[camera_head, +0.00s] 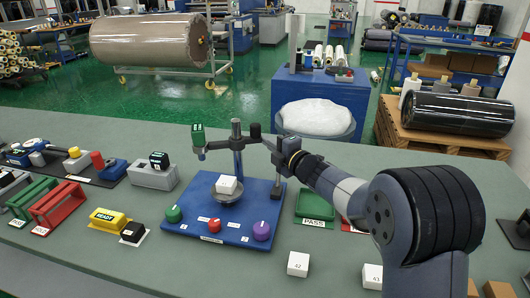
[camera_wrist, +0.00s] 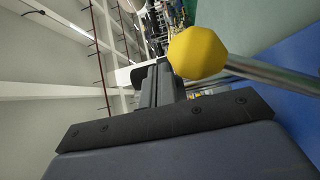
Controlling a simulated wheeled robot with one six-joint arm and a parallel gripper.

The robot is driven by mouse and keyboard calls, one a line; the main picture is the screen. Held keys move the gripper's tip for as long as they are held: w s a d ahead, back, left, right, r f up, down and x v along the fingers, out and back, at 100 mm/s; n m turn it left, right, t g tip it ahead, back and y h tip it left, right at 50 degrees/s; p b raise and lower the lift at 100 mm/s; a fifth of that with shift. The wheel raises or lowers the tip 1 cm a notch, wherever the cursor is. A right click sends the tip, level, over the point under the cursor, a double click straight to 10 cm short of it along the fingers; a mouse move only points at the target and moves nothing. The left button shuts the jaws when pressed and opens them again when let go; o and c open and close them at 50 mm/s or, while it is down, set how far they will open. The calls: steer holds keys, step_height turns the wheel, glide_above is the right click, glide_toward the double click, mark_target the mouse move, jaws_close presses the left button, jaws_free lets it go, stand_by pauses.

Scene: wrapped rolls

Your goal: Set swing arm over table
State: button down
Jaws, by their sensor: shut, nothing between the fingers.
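The swing arm (camera_head: 216,144) sticks out from an upright post on a blue base (camera_head: 205,222), with a green-topped head (camera_head: 198,138) at its left end. The head hangs to the left of the small round table (camera_head: 229,198), which carries a white block (camera_head: 228,185). My gripper (camera_head: 270,146) is shut and empty, just right of the post at about the arm's height. In the wrist view, a yellow knob (camera_wrist: 198,52) on a metal rod (camera_wrist: 275,75) is close beside my shut fingers (camera_wrist: 160,80); contact cannot be told.
Green, red and purple knobs line the base's front. A green PASS tray (camera_head: 315,205) and white blocks 42 (camera_head: 298,264) and 41 (camera_head: 372,276) lie to the right. A yellow READY block (camera_head: 110,220) and racks (camera_head: 57,205) stand left. The front middle is mostly clear.

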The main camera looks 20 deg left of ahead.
steer(key=shift+w+a, duration=0.2)
steer(key=shift+w, duration=0.55)
